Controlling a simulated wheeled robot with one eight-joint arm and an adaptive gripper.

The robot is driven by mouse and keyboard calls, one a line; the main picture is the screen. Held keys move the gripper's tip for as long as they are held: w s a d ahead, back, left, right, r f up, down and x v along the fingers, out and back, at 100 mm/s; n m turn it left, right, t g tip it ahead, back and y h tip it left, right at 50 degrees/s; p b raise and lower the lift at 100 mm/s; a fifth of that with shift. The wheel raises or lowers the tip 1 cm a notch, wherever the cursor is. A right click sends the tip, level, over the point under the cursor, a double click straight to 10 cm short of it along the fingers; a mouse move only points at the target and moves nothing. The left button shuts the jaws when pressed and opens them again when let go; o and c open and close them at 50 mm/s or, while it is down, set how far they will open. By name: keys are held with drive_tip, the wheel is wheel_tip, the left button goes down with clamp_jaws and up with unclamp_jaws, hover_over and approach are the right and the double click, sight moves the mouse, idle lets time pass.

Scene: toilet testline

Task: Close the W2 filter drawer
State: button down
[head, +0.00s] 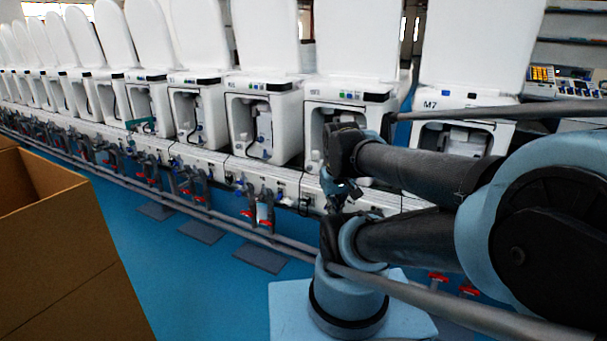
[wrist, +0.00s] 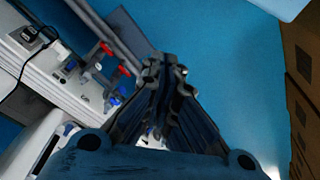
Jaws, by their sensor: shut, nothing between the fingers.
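I cannot pick out the W2 filter drawer in either view; the small unit labels are unreadable except M7. The row of white toilet units (head: 263,110) runs across the head view, each with a recessed front opening. My gripper (wrist: 166,66) is shut and empty in the wrist view, its fingers together above the blue floor. It is beside the white bench edge, apart from it. In the head view the end of my arm hangs in front of the units, left of the M7 unit (head: 460,125), and hides part of the bench.
Red-handled valves (head: 265,221) and hoses line the white bench front, with a long grey pipe rail (head: 215,208) before them. They also show in the wrist view (wrist: 106,48). A cardboard box (head: 60,250) stands at left. The blue floor (head: 190,285) between is clear.

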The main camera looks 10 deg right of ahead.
sight(310, 165)
drive_tip(key=w+r+n+t+h, duration=0.3)
drive_tip(key=w+n, duration=1)
drive_tip(key=w, duration=1)
drive_tip(key=w+a+f+n+t+h, duration=0.1)
drive_tip(key=w+a+f+n, duration=0.2)
drive_tip(key=w+n, duration=0.35)
drive_tip(key=w+a+f+n, duration=0.2)
drive_tip(key=w+f+n, duration=0.1)
drive_tip(key=w, duration=0.6)
drive_tip(key=w+a+f+n+t+h, duration=0.1)
drive_tip(key=w+a+f+n, duration=0.3)
drive_tip(key=w, duration=0.4)
drive_tip(key=w+d+f, duration=0.6)
drive_tip(key=w+d, duration=0.2)
drive_tip(key=shift+w+f+n, duration=0.2)
drive_tip(key=shift+f+n, duration=0.05)
drive_tip(key=shift+n, duration=0.2)
drive_tip(key=shift+a, duration=0.1)
drive_tip(key=w+d, duration=0.1)
drive_tip(key=w, duration=0.1)
drive_tip(key=w+d, duration=0.3)
drive_tip(key=w, duration=0.1)
drive_tip(key=shift+d, duration=0.15)
